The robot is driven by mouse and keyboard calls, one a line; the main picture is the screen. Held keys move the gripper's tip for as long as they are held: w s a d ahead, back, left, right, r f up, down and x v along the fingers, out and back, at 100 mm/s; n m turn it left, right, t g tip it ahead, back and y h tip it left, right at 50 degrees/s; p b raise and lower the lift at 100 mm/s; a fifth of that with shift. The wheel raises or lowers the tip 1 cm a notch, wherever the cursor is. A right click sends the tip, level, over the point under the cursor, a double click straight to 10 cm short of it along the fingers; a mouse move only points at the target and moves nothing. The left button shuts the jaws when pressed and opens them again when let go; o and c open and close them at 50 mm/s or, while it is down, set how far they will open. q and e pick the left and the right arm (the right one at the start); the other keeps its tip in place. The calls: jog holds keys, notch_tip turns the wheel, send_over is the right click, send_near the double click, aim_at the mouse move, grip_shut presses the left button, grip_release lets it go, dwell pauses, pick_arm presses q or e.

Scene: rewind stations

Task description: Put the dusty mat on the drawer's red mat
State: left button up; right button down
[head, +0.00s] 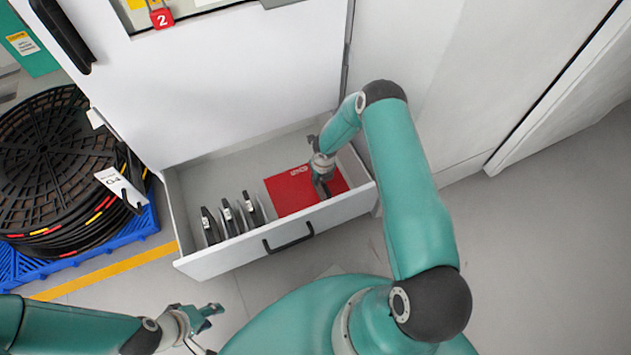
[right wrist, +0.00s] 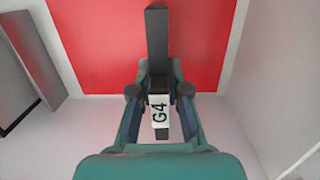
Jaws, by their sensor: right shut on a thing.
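The red mat (head: 290,191) lies flat at the right end of the open drawer (head: 215,262). It also fills the top of the right wrist view (right wrist: 95,45). My right gripper (head: 321,180) is over the red mat, shut on a dark thin mat (right wrist: 157,45) with a white G4 label. I see that mat edge-on over the red surface; contact with it cannot be told, and no dust shows. My left gripper (head: 207,312) is outside the drawer at the lower left, with no object visible in it; its opening is unclear.
Several dark labelled mats (head: 231,220) stand upright in the drawer's left half. The drawer's right wall is close to my right gripper. Black reels (head: 50,150) with a tag rest on a blue pallet (head: 95,250) at left. A red lock (head: 161,18) hangs above.

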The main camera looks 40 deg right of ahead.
jog(key=c, duration=1.1)
grip_release()
jog(key=shift+c, duration=0.2)
